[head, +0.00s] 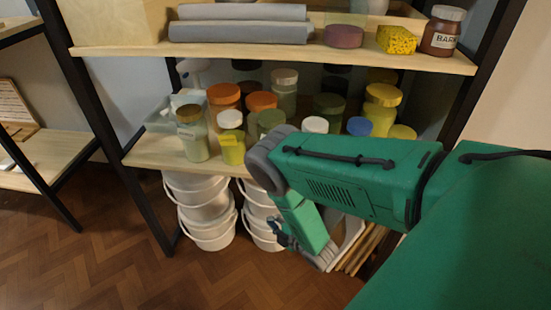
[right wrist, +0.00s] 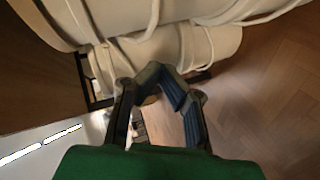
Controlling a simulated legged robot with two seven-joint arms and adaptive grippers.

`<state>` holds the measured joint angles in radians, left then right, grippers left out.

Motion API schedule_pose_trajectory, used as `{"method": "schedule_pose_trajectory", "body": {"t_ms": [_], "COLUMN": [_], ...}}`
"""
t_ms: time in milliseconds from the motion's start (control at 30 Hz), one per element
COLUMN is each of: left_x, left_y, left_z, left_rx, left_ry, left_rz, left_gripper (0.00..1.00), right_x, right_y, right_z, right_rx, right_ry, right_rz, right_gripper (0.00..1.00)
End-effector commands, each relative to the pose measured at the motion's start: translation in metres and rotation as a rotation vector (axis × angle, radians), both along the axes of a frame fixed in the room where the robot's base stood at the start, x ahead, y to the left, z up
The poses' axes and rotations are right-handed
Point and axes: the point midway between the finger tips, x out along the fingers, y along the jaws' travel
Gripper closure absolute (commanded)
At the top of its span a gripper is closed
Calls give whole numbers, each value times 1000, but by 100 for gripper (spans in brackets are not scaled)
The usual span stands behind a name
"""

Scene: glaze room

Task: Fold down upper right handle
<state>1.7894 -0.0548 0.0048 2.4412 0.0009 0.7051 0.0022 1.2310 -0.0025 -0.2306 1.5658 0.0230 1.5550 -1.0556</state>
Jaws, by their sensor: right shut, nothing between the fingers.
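White buckets with thin white wire-like handles stand in two stacks under the shelf. The left stack has an upper bucket (head: 196,188) and a lower bucket (head: 208,233). The right stack has an upper bucket (head: 256,191) and a lower bucket (head: 259,228), both partly hidden by my right arm. The upper right bucket's handle (head: 250,204) curves across its front. My right gripper (head: 281,236) is low, just right of the right stack. In the right wrist view the gripper (right wrist: 168,86) is shut and empty, with buckets (right wrist: 200,48) just beyond it. My left gripper is out of view.
Above, a wooden shelf (head: 150,152) holds several jars, and a higher shelf (head: 270,50) holds grey rolls and a sponge. Flat boards (head: 358,250) stand right of my gripper. A black shelf post (head: 125,165) stands left. The wooden floor (head: 130,265) in front is clear.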

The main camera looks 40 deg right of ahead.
Motion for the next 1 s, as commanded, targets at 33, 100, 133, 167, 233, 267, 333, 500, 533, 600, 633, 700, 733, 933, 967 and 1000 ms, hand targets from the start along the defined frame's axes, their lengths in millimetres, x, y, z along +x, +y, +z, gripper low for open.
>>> {"method": "schedule_pose_trajectory", "body": {"t_ms": [33, 100, 133, 167, 233, 267, 333, 500, 533, 600, 633, 700, 733, 933, 967, 1000], "left_x": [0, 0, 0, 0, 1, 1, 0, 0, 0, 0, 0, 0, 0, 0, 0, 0], "left_y": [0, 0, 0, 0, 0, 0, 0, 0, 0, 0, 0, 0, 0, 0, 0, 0], "left_z": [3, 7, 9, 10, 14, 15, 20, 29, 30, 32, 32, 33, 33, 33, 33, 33], "left_rx": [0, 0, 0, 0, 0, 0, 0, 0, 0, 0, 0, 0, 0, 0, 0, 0], "left_ry": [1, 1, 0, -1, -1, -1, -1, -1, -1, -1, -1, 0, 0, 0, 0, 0], "left_rz": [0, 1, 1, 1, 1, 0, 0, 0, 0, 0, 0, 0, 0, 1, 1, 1], "left_gripper": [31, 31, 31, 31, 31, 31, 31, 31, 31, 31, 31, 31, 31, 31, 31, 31], "right_x": [-7, -16, -20, -24, -35, -39, -51, -79, -83, -91, -93, -97, -98, -100, -100, -100], "right_y": [0, 0, 0, -1, -1, -1, -1, 4, 5, 7, 7, 7, 7, 5, 5, 5], "right_z": [0, 0, 1, 1, 0, 0, 2, 6, 7, 8, 8, 9, 9, 6, 6, 6], "right_rx": [0, 3, 3, 5, 8, 9, 10, 4, 3, 1, 0, 0, 0, 4, 5, 9], "right_ry": [3, 4, 5, 5, 5, 5, 6, 5, 5, 4, 3, 1, 1, 1, 2, 4], "right_rz": [0, 0, 0, 0, 0, 0, 0, 0, 0, 1, 1, 0, 0, 0, 0, -2], "right_gripper": [100, 100, 100, 100, 100, 100, 100, 100, 100, 100, 100, 100, 100, 100, 100, 100]}}
